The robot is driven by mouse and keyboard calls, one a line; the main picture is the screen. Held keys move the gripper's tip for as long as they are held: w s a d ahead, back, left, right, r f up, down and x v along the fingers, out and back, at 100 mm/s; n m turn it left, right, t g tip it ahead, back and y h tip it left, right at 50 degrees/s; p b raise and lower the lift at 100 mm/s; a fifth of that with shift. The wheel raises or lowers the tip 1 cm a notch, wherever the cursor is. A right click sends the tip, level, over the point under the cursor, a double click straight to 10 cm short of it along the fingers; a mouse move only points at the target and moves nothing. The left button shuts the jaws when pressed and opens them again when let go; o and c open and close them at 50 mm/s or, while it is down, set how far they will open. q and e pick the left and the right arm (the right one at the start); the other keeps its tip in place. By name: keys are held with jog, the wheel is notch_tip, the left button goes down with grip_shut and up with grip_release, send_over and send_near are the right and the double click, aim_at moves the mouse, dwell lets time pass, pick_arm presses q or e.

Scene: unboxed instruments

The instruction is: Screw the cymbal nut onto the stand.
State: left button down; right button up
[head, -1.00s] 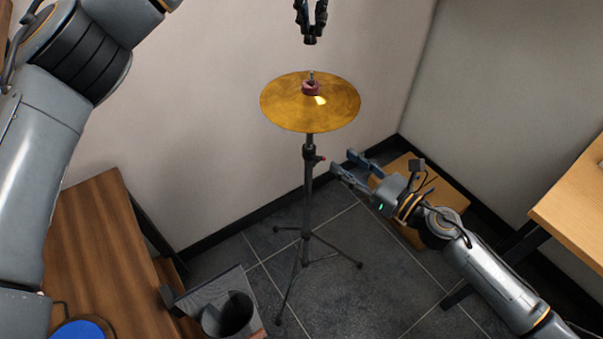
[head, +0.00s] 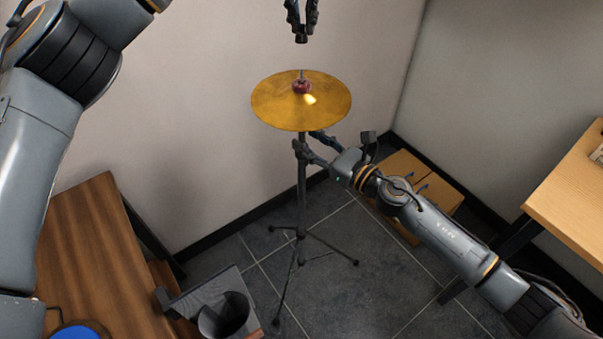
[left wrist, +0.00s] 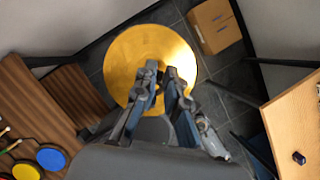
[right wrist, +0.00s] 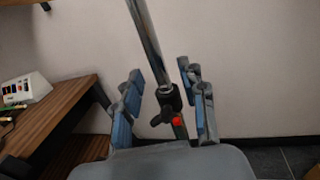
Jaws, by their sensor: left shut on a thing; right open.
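The gold cymbal (head: 275,100) sits level on the black tripod stand (head: 301,200), with a reddish felt (head: 302,87) and a thin rod tip above its centre. My left gripper (head: 301,28) is shut on the small dark cymbal nut (head: 301,38), held apart and above the rod. In the left wrist view the gripper (left wrist: 160,75) points down over the cymbal (left wrist: 125,55); its fingers largely hide the nut. My right gripper (right wrist: 163,95) is open below the cymbal, its blue-padded fingers on either side of the stand's tube (right wrist: 147,40), near a black clamp (right wrist: 170,100).
A wooden bench (head: 85,235) stands at the left, with a dark bin (head: 235,312) near its front. A light wooden table (head: 570,205) is at the right. Cardboard boxes (head: 440,190) lie on the floor behind my right arm. Walls close in behind the stand.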

jog(key=shift+x, duration=1.5)
grip_shut()
